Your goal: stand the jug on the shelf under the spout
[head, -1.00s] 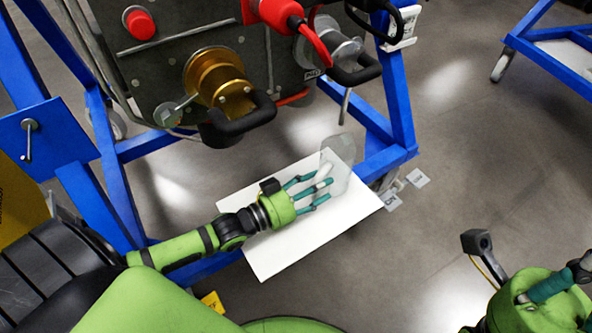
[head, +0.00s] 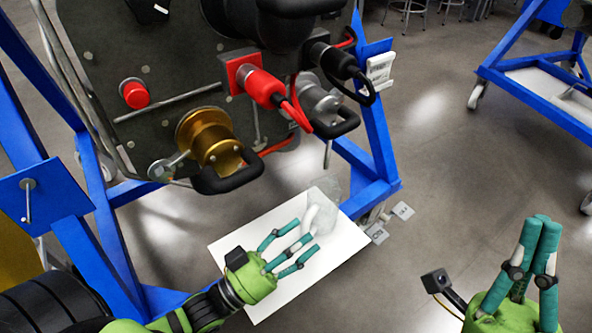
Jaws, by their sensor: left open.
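A clear jug (head: 331,190) with a white handle (head: 311,216) is at the far right end of the white shelf (head: 272,300). Its see-through body is hard to make out, and I cannot tell exactly how its base sits. A thin metal spout (head: 327,155) hangs below the silver valve, just above the jug in the picture. My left gripper (head: 304,246) is open and empty over the shelf, its fingers spread toward the handle and seemingly apart from it. My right gripper (head: 541,222) is at the lower right, away from the shelf, its fingers together and empty.
The turbine panel, with a brass valve (head: 209,138) and a red connector (head: 262,86), overhangs the shelf. Blue frame legs (head: 378,130) stand beside it. A second blue stand (head: 505,70) is at upper right.

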